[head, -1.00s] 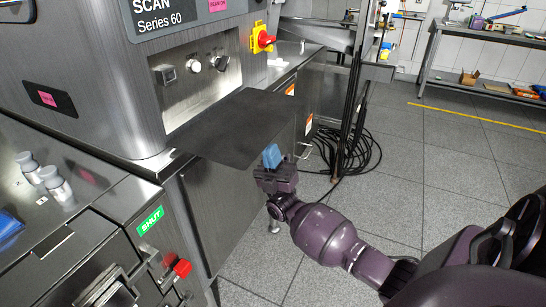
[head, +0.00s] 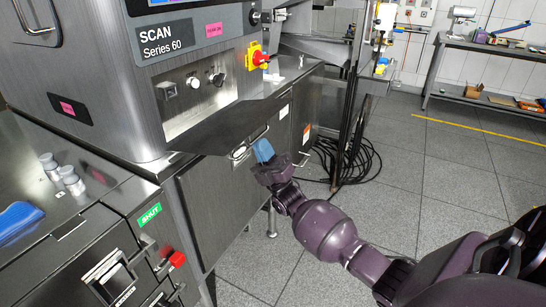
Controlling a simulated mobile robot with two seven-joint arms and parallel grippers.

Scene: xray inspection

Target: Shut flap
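The flap (head: 225,128) is a dark panel that juts out from below the control recess (head: 200,85) of the grey scanner. It stands open, seen at a shallow angle, and the recess with its knobs is uncovered. My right gripper (head: 263,150) has blue fingertips that look closed together, with nothing seen between them. They are at the flap's outer edge, near its right part; I cannot tell whether they touch it. My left gripper is not in view.
A yellow and red switch (head: 257,57) sits right of the recess. Grey cylinders (head: 68,176) and a blue item (head: 18,220) lie on the left surface. Black cables (head: 350,160) coil on the floor behind my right arm. A workbench (head: 490,50) stands far back.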

